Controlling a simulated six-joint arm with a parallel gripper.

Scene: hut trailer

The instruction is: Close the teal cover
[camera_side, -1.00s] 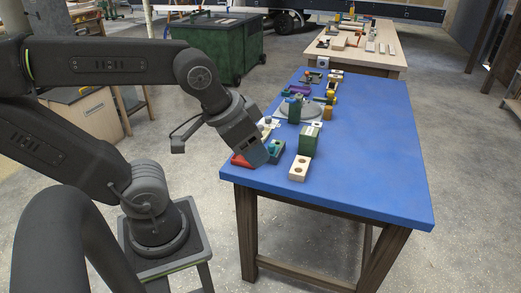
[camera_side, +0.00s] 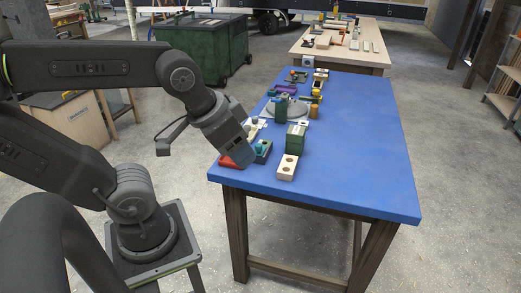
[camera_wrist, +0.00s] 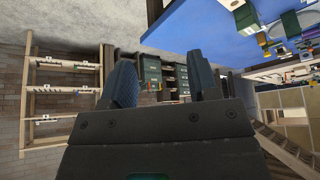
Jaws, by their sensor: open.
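My gripper (camera_side: 243,156) is at the near left corner of the blue table, tilted down toward it. In the wrist view its two fingers (camera_wrist: 163,82) stand apart with nothing between them. A small dark teal piece (camera_side: 264,151) with a lighter blue part on top lies just right of the fingertips. I cannot tell whether this is the teal cover or whether it is open. A red piece (camera_side: 229,161) lies partly behind the fingers. Contact between the fingers and these pieces cannot be told.
A green box (camera_side: 295,138) and a pale block with holes (camera_side: 288,167) stand right of the teal piece. A grey round plate (camera_side: 291,108) and several small parts lie farther back. The right side of the blue table (camera_side: 363,150) is clear.

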